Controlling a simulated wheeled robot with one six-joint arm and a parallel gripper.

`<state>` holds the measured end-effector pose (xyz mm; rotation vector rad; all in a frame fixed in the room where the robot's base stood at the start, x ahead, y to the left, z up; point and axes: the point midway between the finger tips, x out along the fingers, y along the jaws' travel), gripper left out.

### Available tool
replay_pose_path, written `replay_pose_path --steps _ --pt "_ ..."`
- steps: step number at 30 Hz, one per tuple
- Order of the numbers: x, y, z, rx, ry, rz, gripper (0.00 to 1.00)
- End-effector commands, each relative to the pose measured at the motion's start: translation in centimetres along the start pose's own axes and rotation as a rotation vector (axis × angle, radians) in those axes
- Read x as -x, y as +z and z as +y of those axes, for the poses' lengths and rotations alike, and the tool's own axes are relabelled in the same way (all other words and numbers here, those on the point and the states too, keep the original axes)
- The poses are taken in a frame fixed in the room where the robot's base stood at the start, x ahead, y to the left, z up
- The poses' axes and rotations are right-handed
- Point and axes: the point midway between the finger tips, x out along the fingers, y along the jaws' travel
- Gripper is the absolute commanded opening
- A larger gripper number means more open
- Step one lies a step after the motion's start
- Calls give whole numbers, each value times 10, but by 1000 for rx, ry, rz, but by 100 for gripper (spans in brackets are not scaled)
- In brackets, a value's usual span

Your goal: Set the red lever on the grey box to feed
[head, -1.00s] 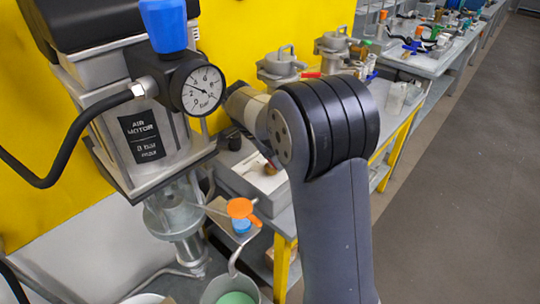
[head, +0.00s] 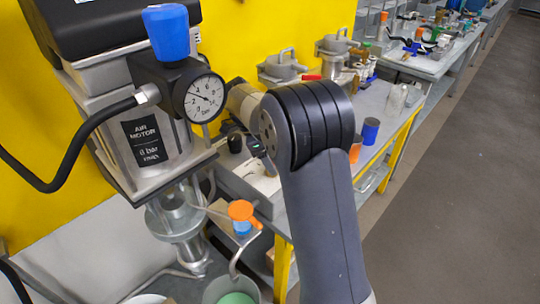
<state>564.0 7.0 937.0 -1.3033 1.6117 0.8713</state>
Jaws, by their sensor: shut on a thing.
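The grey box (head: 237,183) with a pale top plate stands on the near end of the bench, behind my raised arm. My gripper (head: 258,148) shows only as a small dark part with a greenish spot over this box, just left of my arm's black joint. It is shut on what seems to be the red lever, at the pale plate. The lever is mostly hidden by my gripper and arm, so its setting cannot be read.
The air motor with a pressure gauge (head: 204,98) and blue knob (head: 167,32) stands close at left. A blue cup (head: 370,131) and grey pots (head: 283,66) are on the bench. The right floor is clear.

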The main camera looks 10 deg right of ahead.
Motion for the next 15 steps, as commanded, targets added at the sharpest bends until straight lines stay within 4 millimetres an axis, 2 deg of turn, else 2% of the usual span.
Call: replay_pose_path --steps 8,9,15 --pt "-1 1 0 -3 3 -2 46" --pt "-1 1 0 -3 3 -2 70" --pt "0 1 0 -2 1 -1 86"
